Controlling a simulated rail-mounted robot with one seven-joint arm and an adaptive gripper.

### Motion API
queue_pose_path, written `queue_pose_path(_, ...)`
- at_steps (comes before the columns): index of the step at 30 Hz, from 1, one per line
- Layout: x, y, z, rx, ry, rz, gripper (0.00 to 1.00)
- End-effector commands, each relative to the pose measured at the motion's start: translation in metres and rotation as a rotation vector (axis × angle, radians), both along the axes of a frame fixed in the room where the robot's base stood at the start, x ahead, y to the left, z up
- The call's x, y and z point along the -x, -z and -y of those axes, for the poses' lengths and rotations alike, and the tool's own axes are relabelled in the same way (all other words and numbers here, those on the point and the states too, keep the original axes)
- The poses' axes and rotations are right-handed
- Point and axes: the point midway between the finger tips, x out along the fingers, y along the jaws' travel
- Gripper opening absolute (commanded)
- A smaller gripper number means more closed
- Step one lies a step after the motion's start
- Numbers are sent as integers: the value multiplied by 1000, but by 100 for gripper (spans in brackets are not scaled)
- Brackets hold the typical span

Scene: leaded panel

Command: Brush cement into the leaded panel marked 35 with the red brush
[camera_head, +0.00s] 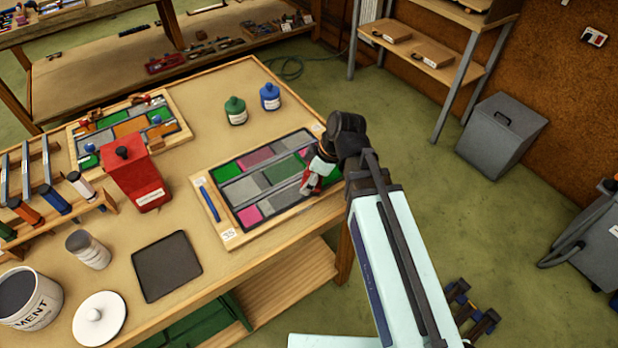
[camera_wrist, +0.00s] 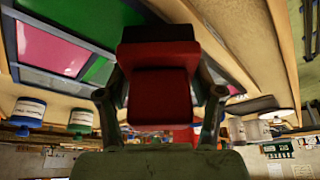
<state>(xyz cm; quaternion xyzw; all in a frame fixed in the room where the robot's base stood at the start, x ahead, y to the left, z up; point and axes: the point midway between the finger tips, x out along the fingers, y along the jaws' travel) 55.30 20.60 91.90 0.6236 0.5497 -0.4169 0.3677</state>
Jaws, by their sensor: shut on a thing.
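The leaded panel marked 35 (camera_head: 243,189) lies in a wooden frame on the workbench, with green, pink and grey panes between dark leads. Its label (camera_head: 229,235) is at the near left corner. My gripper (camera_head: 318,176) is over the panel's right side, shut on the red brush (camera_wrist: 160,95). In the wrist view the red block sits between both fingers, with a dark end against the panel side. Only a small red part shows in the head view. I cannot tell whether the bristles touch the glass. The cement tub (camera_head: 40,305) stands open at the lower left, dark inside.
A red box (camera_head: 138,185), a brush rack (camera_head: 52,212), a dark mat (camera_head: 166,266) and a white lid (camera_head: 98,318) are left of the panel. Green (camera_head: 235,111) and blue (camera_head: 270,97) bottles stand behind. Another panel (camera_head: 130,128) lies far left.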

Motion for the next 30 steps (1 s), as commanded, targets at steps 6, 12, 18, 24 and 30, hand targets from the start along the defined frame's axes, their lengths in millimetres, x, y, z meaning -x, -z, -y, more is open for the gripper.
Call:
queue_pose_path(6,0,-19,0,-1,0,0,38)
queue_pose_path(12,0,-33,0,-1,0,0,38)
queue_pose_path(18,0,-48,0,-1,0,1,38)
queue_pose_path(24,0,-56,0,-1,0,0,38)
queue_pose_path(30,0,-56,0,-1,0,0,38)
